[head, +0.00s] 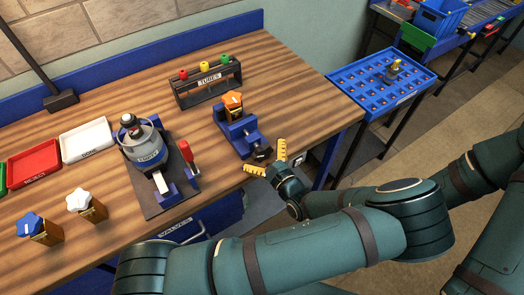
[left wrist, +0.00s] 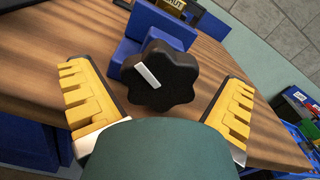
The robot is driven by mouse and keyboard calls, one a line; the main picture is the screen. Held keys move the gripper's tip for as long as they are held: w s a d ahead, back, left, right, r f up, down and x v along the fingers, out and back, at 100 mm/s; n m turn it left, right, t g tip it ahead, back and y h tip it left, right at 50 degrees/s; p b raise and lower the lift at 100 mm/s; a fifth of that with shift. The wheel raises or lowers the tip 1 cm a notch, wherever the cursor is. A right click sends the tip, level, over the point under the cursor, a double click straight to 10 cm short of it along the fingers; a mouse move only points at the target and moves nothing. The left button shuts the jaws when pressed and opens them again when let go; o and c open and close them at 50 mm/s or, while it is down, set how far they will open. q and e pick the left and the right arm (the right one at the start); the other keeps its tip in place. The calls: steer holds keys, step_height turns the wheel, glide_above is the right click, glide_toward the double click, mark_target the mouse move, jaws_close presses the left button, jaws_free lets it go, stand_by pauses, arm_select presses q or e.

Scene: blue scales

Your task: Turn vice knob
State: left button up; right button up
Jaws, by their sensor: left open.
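A blue vice (head: 238,132) stands near the front edge of the wooden workbench, with an orange-topped part (head: 233,102) at its back. Its black lobed knob (head: 262,153) faces the front edge. In the left wrist view the knob (left wrist: 172,85) shows a white pointer bar slanting from upper left to lower right. My left gripper (head: 267,161), with yellow stepped fingers, is open in front of the knob. In the left wrist view the knob appears between the left gripper's fingers (left wrist: 157,80), with a gap on each side. My right gripper is not in view.
A black tube rack (head: 208,82) stands behind the vice. A scale-like device (head: 145,145) and a red-handled clamp (head: 188,155) are to the left. White (head: 87,140) and red (head: 34,165) trays lie farther left. A blue peg tray (head: 380,82) is off the bench's right end.

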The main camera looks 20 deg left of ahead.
arm_select(q)
steer(key=c, duration=1.2)
steer(key=shift+m+p, duration=1.05)
steer(key=shift+m, duration=0.45)
steer(key=shift+m+p, duration=0.7)
steer(key=shift+m, duration=1.2)
steer(key=shift+f, duration=0.1)
steer(key=o, duration=1.2)
steer(key=v, duration=0.7)
steer(key=shift+s+d, duration=0.25)
